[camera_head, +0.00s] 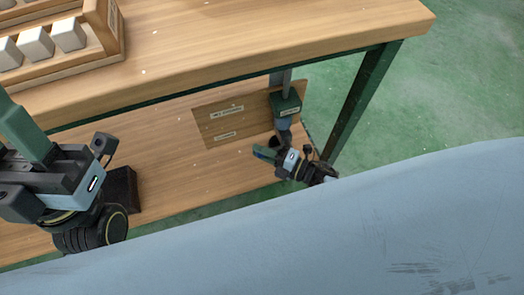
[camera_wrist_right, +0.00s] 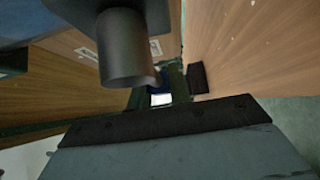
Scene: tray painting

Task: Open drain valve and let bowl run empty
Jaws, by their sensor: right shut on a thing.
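Under the bench, a dark green drain box (camera_head: 286,104) hangs at the end of a grey pipe. My right gripper (camera_head: 262,152) is just below it, shut on a small blue part, seemingly the valve handle (camera_wrist_right: 160,80). In the right wrist view, a dark outlet pipe (camera_wrist_right: 126,55) hangs close to the fingers. Whether liquid runs from it I cannot tell. The bowl is not identifiable in either view. My left gripper (camera_head: 22,122) is at the left edge, with its green finger part pointing up-left; its tips are cut off or hidden.
The wooden bench top (camera_head: 250,40) lies above, with a wooden rack (camera_head: 112,40) of white blocks at upper left. A labelled board (camera_head: 215,125) is behind the valve. A green bench leg (camera_head: 362,100) stands to the right. A dark block (camera_head: 122,190) sits on the lower shelf (camera_head: 165,195).

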